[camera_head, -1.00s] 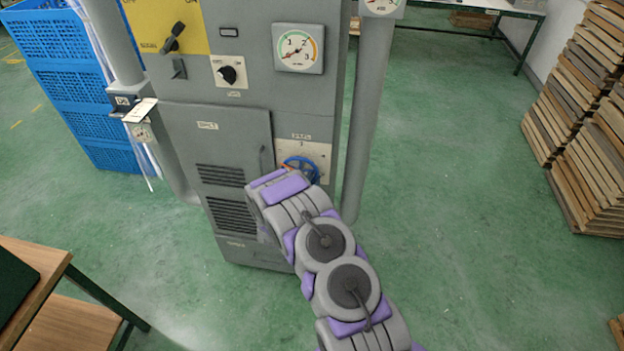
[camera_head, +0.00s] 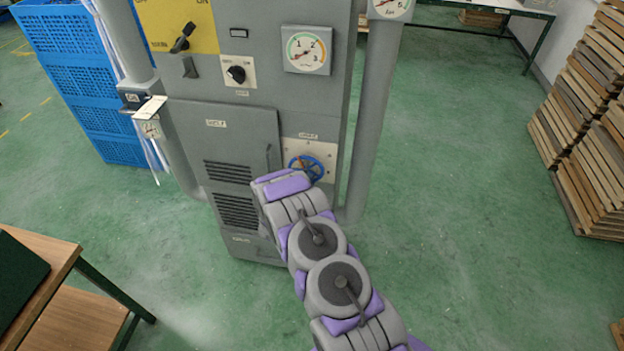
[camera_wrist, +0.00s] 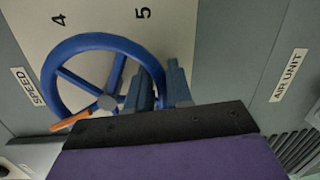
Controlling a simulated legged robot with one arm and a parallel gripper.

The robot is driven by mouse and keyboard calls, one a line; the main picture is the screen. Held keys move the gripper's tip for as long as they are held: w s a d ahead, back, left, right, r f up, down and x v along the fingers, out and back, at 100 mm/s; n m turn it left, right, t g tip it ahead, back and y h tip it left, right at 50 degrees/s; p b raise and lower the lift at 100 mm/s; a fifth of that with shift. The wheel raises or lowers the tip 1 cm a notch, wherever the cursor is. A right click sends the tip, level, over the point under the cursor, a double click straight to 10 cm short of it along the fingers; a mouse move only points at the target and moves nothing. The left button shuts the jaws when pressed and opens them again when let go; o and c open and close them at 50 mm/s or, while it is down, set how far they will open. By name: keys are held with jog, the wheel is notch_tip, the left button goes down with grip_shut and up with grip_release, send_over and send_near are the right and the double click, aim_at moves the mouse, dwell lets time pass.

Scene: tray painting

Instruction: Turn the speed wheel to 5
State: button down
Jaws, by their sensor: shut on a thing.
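The blue speed wheel (camera_wrist: 108,42) is mounted on a pale plate (camera_wrist: 100,15) marked 4 and 5 in the wrist view. Its orange pointer (camera_wrist: 70,122) lies at the lower left, on the side of the SPEED label (camera_wrist: 27,86) and away from the 5. My gripper (camera_wrist: 160,72) is shut on the right part of the rim, one finger on each side. In the head view the wheel (camera_head: 307,166) shows low on the grey cabinet, and my wrist hides the fingers.
The grey cabinet (camera_head: 265,85) carries a gauge (camera_head: 306,50), a black knob (camera_head: 237,74) and a lever (camera_head: 183,38). A vertical pipe (camera_head: 375,110) stands right of it. Blue crates (camera_head: 85,80) are at left, a wooden table (camera_head: 40,255) at lower left, stacked pallets (camera_head: 590,120) at right.

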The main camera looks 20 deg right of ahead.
jog(key=m, duration=0.1)
jog(key=w+a+m, duration=0.1)
jog(key=m, duration=0.1)
jog(key=m+y, duration=0.1)
jog(key=m, duration=0.1)
jog(key=shift+w+a+p, duration=0.15)
jog(key=shift+a+p, duration=0.15)
jog(key=shift+a, duration=0.1)
jog(key=m, duration=0.1)
jog(key=a+m, duration=0.1)
jog(key=w+m+y, duration=0.1)
jog(key=shift+a+r+m+t, duration=0.3)
jog(key=shift+m+t, duration=0.1)
jog(key=m, duration=0.2)
jog(key=a+r+m+b, duration=0.1)
jog(key=shift+w+a+r+m+y, duration=0.1)
jog(key=shift+w+a+m+y, duration=0.05)
jog(key=shift+w+m+y, duration=0.2)
jog(key=shift+w+a+r+m+t+y+b, duration=0.1)
jog(key=shift+a+r+m+t+b, duration=0.15)
jog(key=shift+m, duration=0.35)
jog(key=shift+w+r+m+t+y+b, duration=0.1)
jog(key=shift+w+r+m+t+b, duration=0.05)
jog(key=shift+r+m+b, duration=0.35)
jog(key=shift+w+a+r+m+t+y+b, duration=0.1)
jog(key=shift+a+r+m+t+b, duration=0.1)
jog(key=shift+m, duration=0.45)
jog(key=shift+r, duration=0.15)
